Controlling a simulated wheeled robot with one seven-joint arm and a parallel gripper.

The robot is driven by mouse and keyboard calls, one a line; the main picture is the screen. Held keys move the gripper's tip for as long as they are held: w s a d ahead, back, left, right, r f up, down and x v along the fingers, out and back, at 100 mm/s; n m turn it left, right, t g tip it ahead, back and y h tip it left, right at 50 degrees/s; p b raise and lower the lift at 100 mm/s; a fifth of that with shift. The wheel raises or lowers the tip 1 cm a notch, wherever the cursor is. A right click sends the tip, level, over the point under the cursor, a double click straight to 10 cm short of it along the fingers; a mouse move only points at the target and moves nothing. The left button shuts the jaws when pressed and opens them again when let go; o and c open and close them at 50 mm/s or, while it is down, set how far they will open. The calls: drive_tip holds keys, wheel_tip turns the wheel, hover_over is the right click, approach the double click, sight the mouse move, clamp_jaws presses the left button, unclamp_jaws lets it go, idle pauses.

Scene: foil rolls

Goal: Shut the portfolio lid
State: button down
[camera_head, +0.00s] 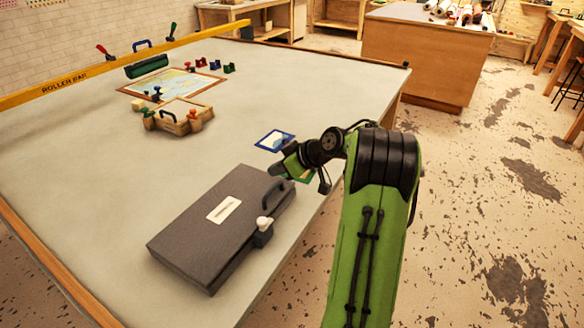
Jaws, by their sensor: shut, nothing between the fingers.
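The dark grey portfolio (200,245) lies flat near the table's front right edge, with a white label (224,209) on its lid. The lid looks down on its base, but I cannot tell whether it is fully closed. A dark handle (273,190) and a latch with a pale knob (264,230) are on its right side. My gripper (279,168) is shut and empty, by the portfolio's far right corner near the handle. I cannot tell whether it touches the lid. The wrist partly hides the fingers.
A blue-and-white card (274,140) lies beyond my gripper, and a green card (304,178) is partly behind it. A wooden block with stamps (176,117) and a framed map (172,85) lie farther back. A yellow roller bar (110,70) spans the table. The table left of the portfolio is clear.

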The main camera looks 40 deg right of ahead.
drive_tip(key=shift+w+a+f+b, duration=0.15)
drive_tip(key=shift+f+b, duration=0.3)
drive_tip(key=shift+f, duration=1.5)
drive_tip(key=f+b, duration=0.1)
drive_tip(key=f, duration=0.1)
drive_tip(key=s+b, duration=0.1)
drive_tip(key=shift+d+f+b, duration=0.25)
drive_tip(key=shift+f+b, duration=0.1)
drive_tip(key=shift+f, duration=0.05)
